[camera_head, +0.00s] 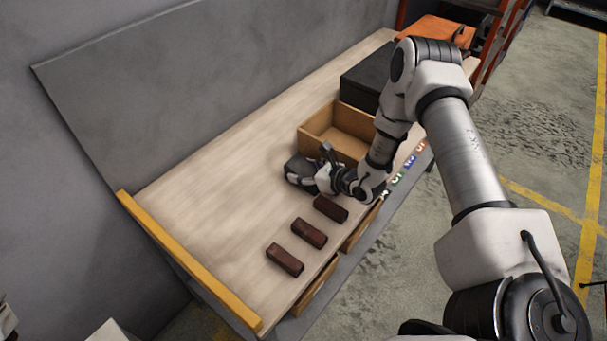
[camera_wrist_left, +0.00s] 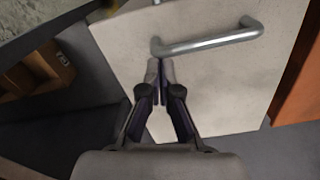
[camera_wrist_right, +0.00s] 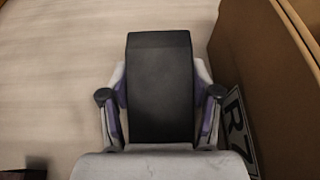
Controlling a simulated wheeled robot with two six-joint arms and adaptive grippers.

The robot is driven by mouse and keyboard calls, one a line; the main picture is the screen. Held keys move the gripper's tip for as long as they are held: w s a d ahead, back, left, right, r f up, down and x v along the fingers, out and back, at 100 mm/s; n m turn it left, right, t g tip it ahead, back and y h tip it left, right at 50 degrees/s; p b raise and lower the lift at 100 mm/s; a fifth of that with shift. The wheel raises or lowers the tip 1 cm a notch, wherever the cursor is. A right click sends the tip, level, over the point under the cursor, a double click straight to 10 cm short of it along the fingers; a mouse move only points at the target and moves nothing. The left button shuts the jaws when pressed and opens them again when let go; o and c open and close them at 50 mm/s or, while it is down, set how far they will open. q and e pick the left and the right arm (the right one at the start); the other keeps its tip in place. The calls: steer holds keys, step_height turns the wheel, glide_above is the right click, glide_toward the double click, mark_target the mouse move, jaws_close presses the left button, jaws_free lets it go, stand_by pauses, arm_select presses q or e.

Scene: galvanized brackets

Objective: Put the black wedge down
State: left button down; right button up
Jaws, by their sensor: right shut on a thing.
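The black wedge (camera_wrist_right: 160,85) fills the middle of the right wrist view, between the two fingers of my right gripper (camera_wrist_right: 160,98). The gripper is shut on it. In the head view my right gripper (camera_head: 312,176) is low over the wooden tabletop, just in front of the open wooden box; the dark wedge there is partly hidden by the gripper. I cannot tell whether the wedge touches the table. My left gripper (camera_wrist_left: 160,64) shows in the left wrist view, with its fingers together and nothing seen between them, close to a metal handle (camera_wrist_left: 210,40) on a pale panel.
The open wooden box (camera_head: 318,130) stands beside my right gripper, with a black box (camera_head: 368,77) behind it. Three dark brown blocks (camera_head: 309,233) lie along the table's front edge. A label plate (camera_wrist_right: 238,122) is beside the gripper. The tabletop's left part is clear, up to a yellow rail (camera_head: 185,260).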

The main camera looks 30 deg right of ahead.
steer(key=o, duration=1.3)
